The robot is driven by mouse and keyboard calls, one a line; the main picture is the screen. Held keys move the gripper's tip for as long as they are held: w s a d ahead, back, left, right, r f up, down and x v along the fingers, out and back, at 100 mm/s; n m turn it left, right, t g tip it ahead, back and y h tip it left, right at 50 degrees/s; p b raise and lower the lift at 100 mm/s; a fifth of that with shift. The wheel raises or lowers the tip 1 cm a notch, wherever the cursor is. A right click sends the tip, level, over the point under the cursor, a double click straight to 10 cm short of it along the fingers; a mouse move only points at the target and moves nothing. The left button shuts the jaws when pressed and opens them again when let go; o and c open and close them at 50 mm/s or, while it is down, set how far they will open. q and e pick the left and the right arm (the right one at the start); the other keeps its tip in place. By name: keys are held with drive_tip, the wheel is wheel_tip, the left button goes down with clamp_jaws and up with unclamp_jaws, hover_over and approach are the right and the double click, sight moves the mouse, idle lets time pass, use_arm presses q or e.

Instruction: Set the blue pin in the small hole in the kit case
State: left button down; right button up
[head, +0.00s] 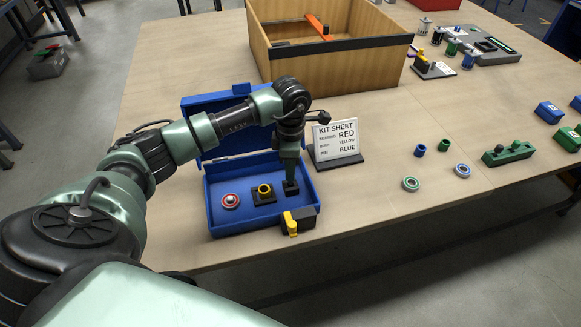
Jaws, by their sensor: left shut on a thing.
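The open blue kit case (248,228) lies at the front of the table, its lid raised at the back. In it, from left, sit a red-ringed bearing (230,202), a yellow bush (264,190) on a dark block, and a second dark block (292,190) at the right. My left gripper (290,178) points straight down over this right block, its tips at or just above it. It is shut on the blue pin, which the fingers hide. The small hole is hidden too, so I cannot tell whether the pin is in it. My right gripper is out of view.
A kit sheet sign (336,143) reading red, yellow, blue stands behind the case. A yellow-handled black clamp (292,224) sits at its front right corner. A wooden box (340,62) stands behind.

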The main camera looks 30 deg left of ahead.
use_arm(q)
drive_tip(key=shift+f+b, duration=1.15)
drive_tip(key=shift+f, duration=0.3)
drive_tip(key=c, duration=1.2)
unclamp_jaws()
drive_tip(key=shift+r+b, duration=0.5)
drive_tip(key=shift+r, duration=3.45)
